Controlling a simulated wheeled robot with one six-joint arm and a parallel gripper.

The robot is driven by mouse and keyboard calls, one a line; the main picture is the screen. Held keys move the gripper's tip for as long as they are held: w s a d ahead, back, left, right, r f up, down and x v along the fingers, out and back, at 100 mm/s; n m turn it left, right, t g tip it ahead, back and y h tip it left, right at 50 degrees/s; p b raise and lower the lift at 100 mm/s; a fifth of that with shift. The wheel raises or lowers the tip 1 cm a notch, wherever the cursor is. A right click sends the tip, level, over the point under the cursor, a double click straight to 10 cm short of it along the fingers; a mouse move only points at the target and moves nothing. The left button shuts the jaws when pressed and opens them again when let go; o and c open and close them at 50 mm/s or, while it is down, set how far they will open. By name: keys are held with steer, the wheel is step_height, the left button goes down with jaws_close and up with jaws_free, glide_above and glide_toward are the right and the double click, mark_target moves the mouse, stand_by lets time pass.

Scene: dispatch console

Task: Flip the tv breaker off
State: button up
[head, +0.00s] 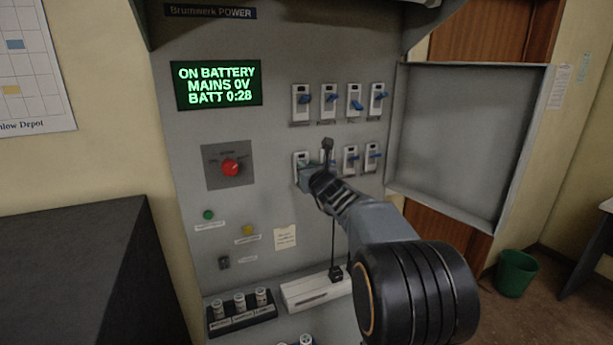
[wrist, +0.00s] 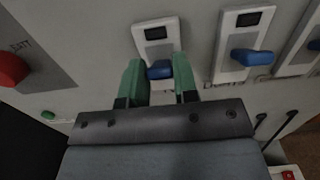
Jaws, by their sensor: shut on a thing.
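The breaker between my fingers is the leftmost of the lower row; its white body (head: 300,158) shows in the head view, partly covered by my gripper (head: 307,174). In the wrist view its white plate (wrist: 155,33) has a dark window at the top and a blue lever (wrist: 159,71) below. The green fingers of my gripper (wrist: 160,77) stand on either side of this lever and are shut on it. A label just below is mostly hidden; it seems to read "TV". Whether the breaker is on or off, I cannot tell.
A neighbouring breaker (wrist: 240,45) stands close on the right. Several more fill the upper row (head: 328,101). The open cabinet door (head: 450,140) bounds the right. A red knob (head: 230,168) is to the left. The display (head: 216,85) reads "ON BATTERY, MAINS 0V, BATT 0:28".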

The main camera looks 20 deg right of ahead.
step_height(320, 180, down, 4)
steer(key=t+b, duration=0.8)
steer(key=b, duration=2.2)
steer(key=shift+w+t, duration=0.1)
steer(key=shift+t, duration=0.3)
steer(key=shift+r+t+b, duration=0.15)
steer(key=shift+t+b, duration=0.15)
steer(key=shift+b, duration=0.05)
steer(key=o, duration=0.9)
steer(key=b+v, duration=0.8)
steer(key=v, duration=0.5)
steer(key=shift+s+f, duration=0.2)
steer(key=shift+f, duration=0.1)
